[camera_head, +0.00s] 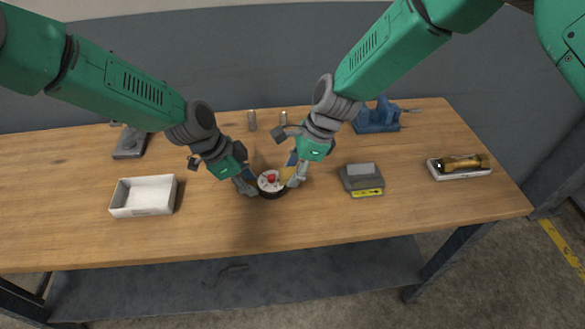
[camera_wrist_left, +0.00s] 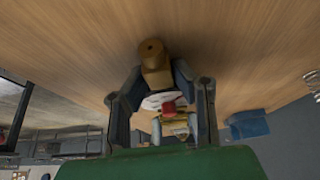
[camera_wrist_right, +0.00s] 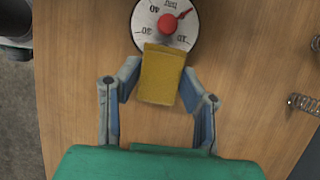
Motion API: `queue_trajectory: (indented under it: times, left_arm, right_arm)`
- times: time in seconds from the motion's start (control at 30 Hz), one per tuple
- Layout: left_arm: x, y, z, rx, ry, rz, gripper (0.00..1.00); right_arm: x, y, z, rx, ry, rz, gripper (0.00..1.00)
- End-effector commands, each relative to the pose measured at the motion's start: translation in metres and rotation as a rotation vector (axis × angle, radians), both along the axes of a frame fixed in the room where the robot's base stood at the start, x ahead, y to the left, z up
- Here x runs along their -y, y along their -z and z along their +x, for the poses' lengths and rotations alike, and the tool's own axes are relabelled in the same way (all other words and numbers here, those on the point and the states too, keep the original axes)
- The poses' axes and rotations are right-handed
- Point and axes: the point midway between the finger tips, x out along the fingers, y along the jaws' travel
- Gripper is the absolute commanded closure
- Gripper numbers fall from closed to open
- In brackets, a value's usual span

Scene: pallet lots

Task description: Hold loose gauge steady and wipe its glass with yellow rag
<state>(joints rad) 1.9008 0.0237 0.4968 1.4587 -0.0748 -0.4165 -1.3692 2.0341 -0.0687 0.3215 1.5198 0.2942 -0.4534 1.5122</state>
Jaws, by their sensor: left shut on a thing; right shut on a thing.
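The gauge (camera_head: 269,186) lies on the wooden table in the middle, with a white dial and red centre. My left gripper (camera_head: 249,186) is shut on the gauge from its left side. In the left wrist view the gauge (camera_wrist_left: 160,101) sits between the fingers, its brass-coloured stem pointing away. My right gripper (camera_head: 294,178) is shut on the yellow rag (camera_wrist_right: 161,75), which hangs between its fingers beside the gauge. In the right wrist view the rag overlaps the lower edge of the dial (camera_wrist_right: 180,35); whether it touches the glass I cannot tell.
A white tray (camera_head: 143,209) stands left. A grey box with a yellow label (camera_head: 362,180) lies right of my right gripper. Further right is a brass object on a white holder (camera_head: 460,172). A blue vise (camera_head: 377,120) and small metal springs (camera_head: 252,121) are at the back.

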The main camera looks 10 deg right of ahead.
Motion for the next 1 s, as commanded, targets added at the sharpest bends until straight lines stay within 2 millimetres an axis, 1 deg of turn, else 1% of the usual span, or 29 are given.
queue_trajectory:
  times: [0.2,0.53,0.67,1.0]
  left_arm:
    - [0.0,0.0,0.0,-0.001,0.0,0.0,1.0]
    - [0.0,0.0,0.0,-0.001,0.0,0.0,1.0]
    - [0.0,0.0,0.0,0.0,-0.001,0.0,1.0]
    - [0.001,0.0,0.0,-0.002,0.002,-0.001,1.0]
  right_arm:
    - [0.0,0.001,-0.011,-0.001,-0.002,0.0,0.89]
    - [0.0,0.002,-0.012,-0.003,-0.002,-0.001,0.89]
    - [0.0,0.002,-0.009,-0.002,-0.002,-0.001,0.89]
    - [0.0,0.002,0.006,0.0,0.0,-0.002,0.89]
